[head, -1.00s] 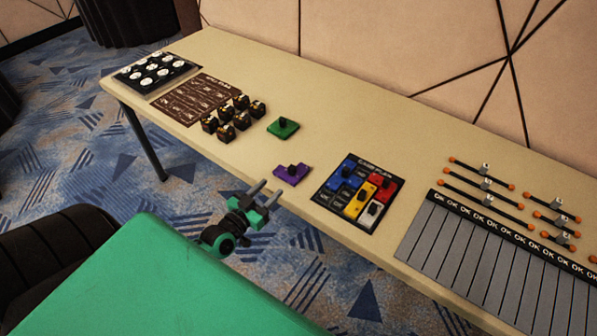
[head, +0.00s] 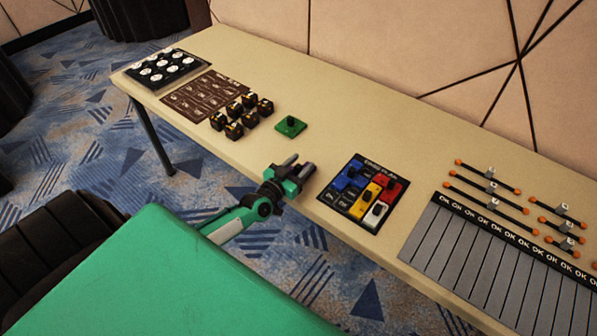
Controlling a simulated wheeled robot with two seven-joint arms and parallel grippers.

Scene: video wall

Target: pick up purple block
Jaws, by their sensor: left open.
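The purple block does not show now; my left gripper (head: 300,163) covers the place at the table's near edge where it lay. This gripper is open, its two fingers pointing away over the edge of the table (head: 385,122). I cannot tell whether the block is between the fingers or under them. My right gripper is out of view.
A green block (head: 291,126) with a dark knob lies just beyond my left gripper. Several small black blocks (head: 234,130) stand to its left. A dark board (head: 338,203) with blue, red, yellow and white pieces lies to the right.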

